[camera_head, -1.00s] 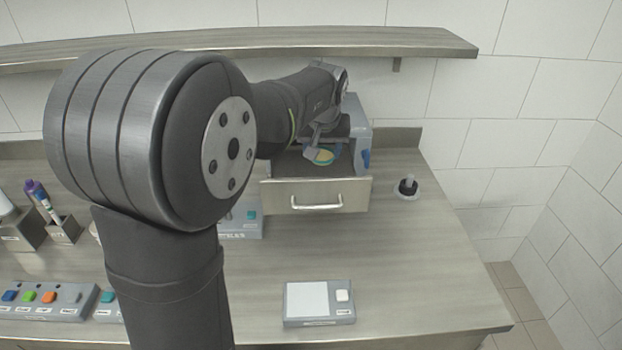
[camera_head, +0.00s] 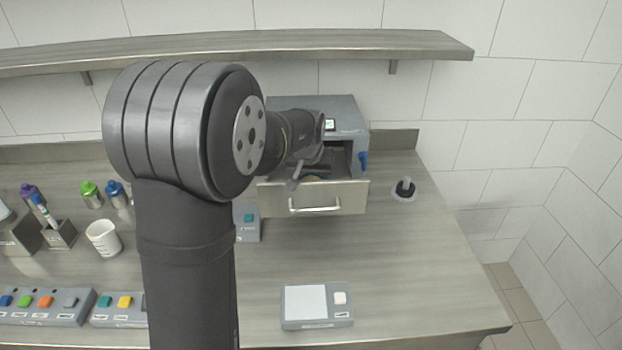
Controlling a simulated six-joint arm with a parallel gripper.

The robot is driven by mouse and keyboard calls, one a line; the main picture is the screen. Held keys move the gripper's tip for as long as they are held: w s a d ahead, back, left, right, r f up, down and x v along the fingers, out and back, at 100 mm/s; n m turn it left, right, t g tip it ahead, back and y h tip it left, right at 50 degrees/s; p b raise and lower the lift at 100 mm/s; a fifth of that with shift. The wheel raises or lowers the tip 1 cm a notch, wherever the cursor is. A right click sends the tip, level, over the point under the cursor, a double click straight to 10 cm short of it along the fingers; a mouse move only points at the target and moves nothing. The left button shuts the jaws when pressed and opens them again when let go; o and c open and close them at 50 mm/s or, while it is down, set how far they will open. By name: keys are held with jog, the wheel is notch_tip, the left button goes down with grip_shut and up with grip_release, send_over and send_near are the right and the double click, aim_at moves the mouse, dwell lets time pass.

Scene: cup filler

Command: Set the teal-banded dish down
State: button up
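The teal-banded dish is mostly hidden behind my wrist; a small yellowish sliver, likely its contents (camera_head: 317,178), shows just inside the front of the open drawer (camera_head: 332,198). My gripper (camera_head: 297,181) reaches over the left front part of the drawer, close to the dish. Its fingers are small and largely covered by my own arm, so I cannot tell whether they hold the dish or whether the dish touches the drawer floor.
The drawer belongs to a grey machine (camera_head: 345,113) with a blue knob (camera_head: 363,160). A black-and-grey knobbed piece (camera_head: 404,188) stands to the right. A scale-like pad (camera_head: 306,301) lies in front. A white cup (camera_head: 103,238) and button boxes (camera_head: 40,305) are at left. Right-hand counter is mostly clear.

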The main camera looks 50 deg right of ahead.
jog(key=shift+f, duration=0.3)
jog(key=shift+f, duration=0.2)
jog(key=o, duration=0.7)
jog(key=shift+c, duration=0.2)
jog(key=shift+r, duration=0.1)
jog(key=v, duration=1.2)
